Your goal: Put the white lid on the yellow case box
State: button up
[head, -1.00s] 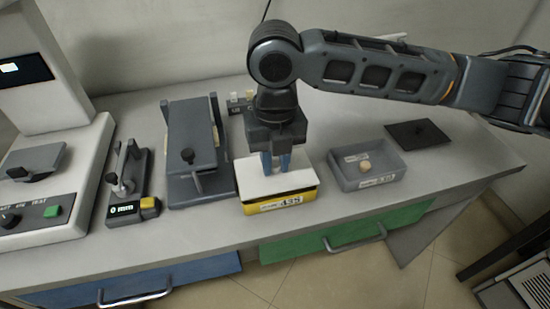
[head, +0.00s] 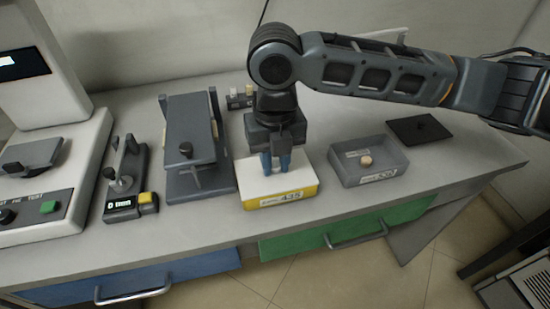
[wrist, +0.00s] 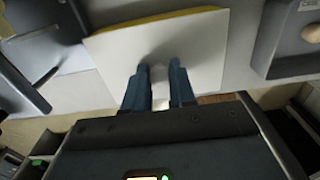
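The white lid (head: 258,184) is a flat square plate lying over the top of the yellow case box (head: 262,206), which has a numbered label on its front. Only the box's lower front shows below the lid. In the wrist view the lid (wrist: 205,55) covers nearly all of the box, with a thin yellow strip of the box (wrist: 150,20) along its far edge. My gripper (head: 277,167) points down at the lid's middle. Its blue fingers (wrist: 160,88) stand on both sides of a small pale knob, closed on it. Whether the lid is fully seated is hard to tell.
To the right is a grey open bin (head: 345,176) with a small tan piece inside, and a dark flat plate (head: 420,131) beyond. To the left stand a grey fixture (head: 190,135), a small gauge (head: 125,180) and a white machine (head: 60,190). The bench's front edge is close.

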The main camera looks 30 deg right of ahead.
aim_at(274, 165)
jog(key=o, duration=0.5)
jog(key=shift+r, duration=3.95)
jog(key=shift+a, duration=0.1)
